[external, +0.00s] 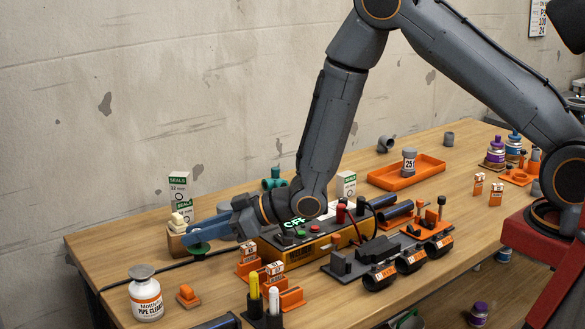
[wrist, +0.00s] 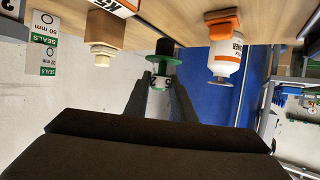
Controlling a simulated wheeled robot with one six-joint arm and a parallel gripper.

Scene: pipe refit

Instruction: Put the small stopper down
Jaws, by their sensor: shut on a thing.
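The small stopper has a green flange (wrist: 160,62), a black end turned towards the table and a pale marked part between my fingers. My gripper (wrist: 160,88) is shut on it. In the external view my gripper (external: 207,234) reaches left over the near left part of the workbench, and the stopper's green flange (external: 200,248) shows below the fingers. I cannot tell whether its black end touches the table.
A wooden box with pale pieces (external: 177,236) and green-white seals boxes (external: 179,186) stand beside my gripper. A white pipe cleaner bottle (external: 146,296) and a small orange block (external: 187,296) are in front. The orange-black welder box (external: 290,245) is to the right.

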